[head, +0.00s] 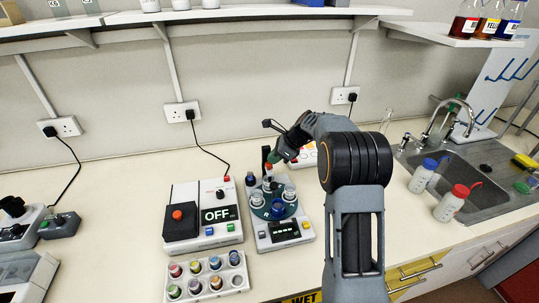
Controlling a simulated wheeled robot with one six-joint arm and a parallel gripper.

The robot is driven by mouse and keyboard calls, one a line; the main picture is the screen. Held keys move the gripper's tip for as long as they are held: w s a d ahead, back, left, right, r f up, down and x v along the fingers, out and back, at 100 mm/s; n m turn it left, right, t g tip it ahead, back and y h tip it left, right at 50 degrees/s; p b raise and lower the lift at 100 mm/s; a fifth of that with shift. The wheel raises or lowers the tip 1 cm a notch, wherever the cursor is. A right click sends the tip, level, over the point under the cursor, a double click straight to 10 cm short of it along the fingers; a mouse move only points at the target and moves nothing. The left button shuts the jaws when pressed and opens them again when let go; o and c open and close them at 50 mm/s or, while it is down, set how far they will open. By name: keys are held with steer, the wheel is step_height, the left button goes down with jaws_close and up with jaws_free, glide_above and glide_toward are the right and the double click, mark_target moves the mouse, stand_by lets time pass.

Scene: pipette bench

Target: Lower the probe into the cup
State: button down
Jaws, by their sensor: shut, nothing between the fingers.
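The analyser (304,231) with a round turntable (273,212) stands on the bench in the middle of the head view. Several small white cups (288,191) sit around the turntable. A black upright post (266,155) rises behind it, with a slim part with an orange-red section (268,171) beside it, perhaps the probe; its tip is too small to make out. My gripper (275,158) is shut and empty, close above the back of the turntable, beside the post. I cannot tell whether it touches the probe.
A white device (202,190) reading OFF stands left of the analyser. A rack (207,279) of coloured-capped vials lies in front of it. Bottles (452,203) and a sink (470,190) are at right.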

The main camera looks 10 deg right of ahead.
steer(key=d, duration=0.1)
steer(key=s+d+r+p, duration=0.1)
steer(key=shift+d, duration=0.4)
steer(key=v, duration=1.4)
steer(key=shift+b, duration=0.4)
steer(key=shift+s+a, duration=0.1)
